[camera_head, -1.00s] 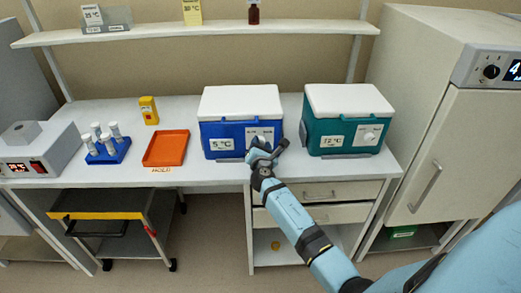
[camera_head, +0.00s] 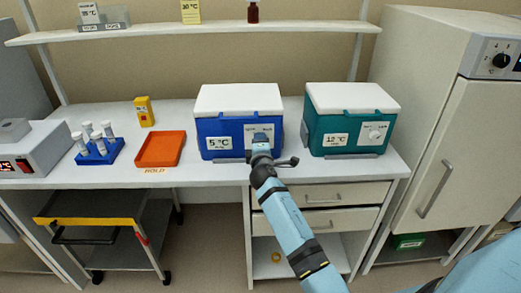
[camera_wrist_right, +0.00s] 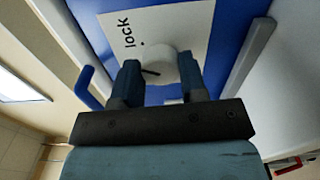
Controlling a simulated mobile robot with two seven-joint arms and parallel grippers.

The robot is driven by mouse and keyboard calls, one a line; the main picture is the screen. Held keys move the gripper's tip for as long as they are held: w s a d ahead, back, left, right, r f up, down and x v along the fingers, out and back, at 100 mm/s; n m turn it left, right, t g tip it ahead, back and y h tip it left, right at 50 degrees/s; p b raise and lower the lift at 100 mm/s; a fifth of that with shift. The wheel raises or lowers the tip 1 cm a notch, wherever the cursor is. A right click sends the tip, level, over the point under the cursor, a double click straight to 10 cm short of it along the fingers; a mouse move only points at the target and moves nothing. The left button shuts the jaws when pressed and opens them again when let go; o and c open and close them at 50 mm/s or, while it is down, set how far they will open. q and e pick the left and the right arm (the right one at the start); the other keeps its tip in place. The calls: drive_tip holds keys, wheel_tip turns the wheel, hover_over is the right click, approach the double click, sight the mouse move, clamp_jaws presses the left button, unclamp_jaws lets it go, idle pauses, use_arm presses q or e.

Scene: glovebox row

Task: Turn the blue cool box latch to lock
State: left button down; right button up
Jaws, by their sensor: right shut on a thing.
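The blue cool box (camera_head: 229,128) with a white lid stands on the bench, its lid down. Its front has a "5 °C" label and a white latch plate marked "lock" (camera_wrist_right: 195,20). My right gripper (camera_head: 262,138) is at this plate and hides most of it in the head view. In the right wrist view, the round white latch knob (camera_wrist_right: 162,66) with a dark line sits between the two fingers of my right gripper (camera_wrist_right: 160,77), which are shut on it. My left gripper is not in view.
A green cool box (camera_head: 345,140) with its own knob stands to the right. An orange tray (camera_head: 161,149), a blue tube rack (camera_head: 101,152) and a yellow device (camera_head: 144,111) are on the left. Drawers (camera_head: 330,195) are below the bench; a fridge (camera_head: 450,140) is at right.

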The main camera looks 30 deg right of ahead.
drive_tip(key=shift+f+m+b, duration=0.2)
drive_tip(key=shift+m+b, duration=0.25)
drive_tip(key=shift+m, duration=0.35)
drive_tip(key=shift+m+b, duration=0.4)
drive_tip(key=shift+m, duration=0.4)
drive_tip(key=shift+r, duration=0.1)
drive_tip(key=shift+m, duration=0.3)
drive_tip(key=o, duration=0.9)
drive_tip(key=shift+o, duration=0.2)
drive_tip(key=shift+s, duration=0.1)
